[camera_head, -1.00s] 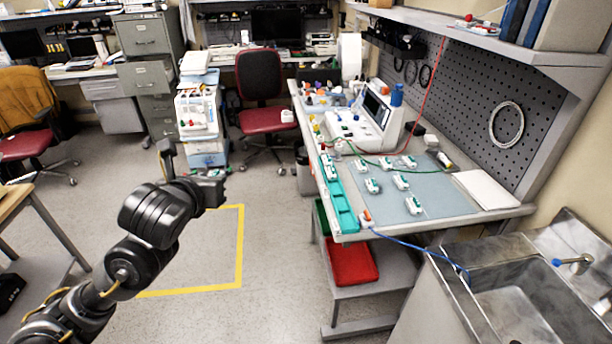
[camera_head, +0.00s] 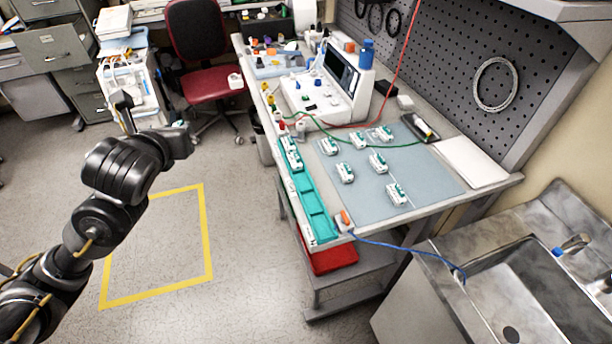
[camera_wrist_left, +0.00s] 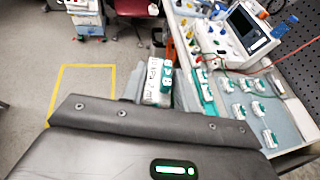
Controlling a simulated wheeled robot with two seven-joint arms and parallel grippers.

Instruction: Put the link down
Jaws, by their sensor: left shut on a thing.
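My left gripper (camera_head: 155,120) is at the left of the head view, over the floor and apart from the workbench. In the left wrist view it is shut on a white and green link (camera_wrist_left: 158,82). The held link cannot be made out in the head view. A teal tray (camera_head: 318,212) lies along the bench's left edge, with a white and green link (camera_head: 291,152) in its far part and bare compartments nearer. Several similar links, one of them here (camera_head: 396,194), lie on the blue-grey mat (camera_head: 435,180). My right gripper is not in view.
A white device with a screen (camera_head: 335,90) stands at the back of the bench. A red bin (camera_head: 330,258) is below, a sink (camera_head: 520,300) at right, and a red chair (camera_head: 208,85) behind.

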